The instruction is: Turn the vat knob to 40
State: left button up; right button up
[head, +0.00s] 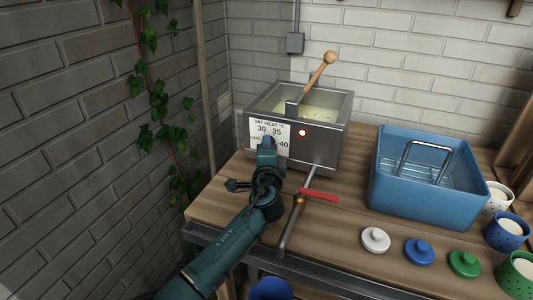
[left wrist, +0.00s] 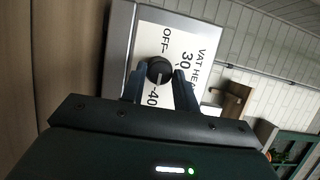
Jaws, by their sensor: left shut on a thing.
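The vat (head: 326,150) is a steel box with a white dial label (head: 259,128) headed VAT HEAT °C, marked 30, 35 and 40. My left gripper (head: 267,146) is at the label and hides the knob in the head view. In the left wrist view the round black knob (left wrist: 159,70) sits between the two fingers of my left gripper (left wrist: 160,86), which is shut on it. The knob's white pointer line points down in that view, toward the 40 mark. OFF and 30 also show there; 35 is not readable. My right gripper is not in view.
A red-handled tap (head: 318,195) juts out below. A blue tub (head: 420,190), several lids and cups are to the right. A brick wall is close on the left.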

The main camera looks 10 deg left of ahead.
pick_arm(q)
jog(key=shift+r, duration=0.1)
dwell(0.4)
jog(key=o, duration=1)
jog(key=shift+c, duration=0.2)
jog(key=s+d, duration=0.1)
jog(key=s, duration=0.7)
jog(key=s+d, duration=0.1)
jog(key=s, duration=0.4)
jog(key=shift+d, duration=0.3)
jog(key=shift+w, duration=0.1)
